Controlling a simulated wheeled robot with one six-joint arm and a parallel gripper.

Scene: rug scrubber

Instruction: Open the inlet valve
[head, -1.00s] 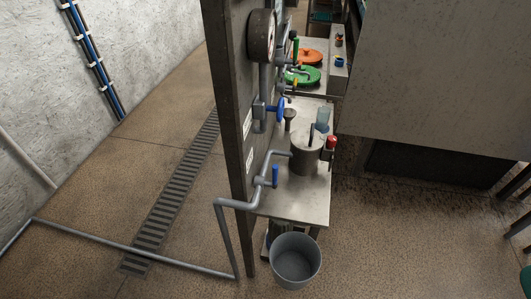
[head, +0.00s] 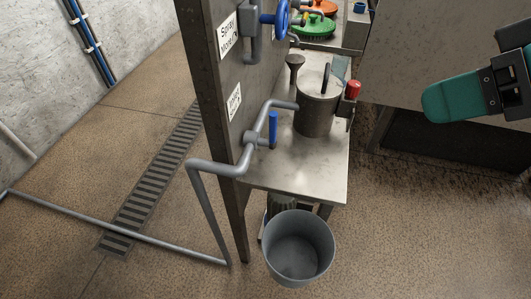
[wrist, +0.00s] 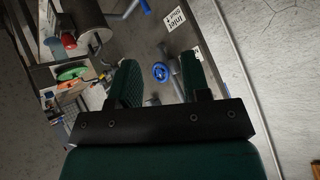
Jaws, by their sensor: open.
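The inlet valve's blue lever (head: 273,128) points upright beside a grey pipe on the panel's right side, below a white label (head: 234,102). In the wrist view the blue lever (wrist: 146,6) is cut by the top edge, near the label reading "Inlet" (wrist: 178,18). My gripper (wrist: 159,62) is open and empty, its two green fingers apart. It is clear of the lever; a blue handwheel (wrist: 161,72) shows beyond, between the fingers. In the head view, a green and black part of my arm shows at the right edge, well right of the lever.
The same blue handwheel (head: 282,18) sits higher on the panel (head: 212,75). A grey bucket (head: 299,250) is on the floor below. Floor to the right is open.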

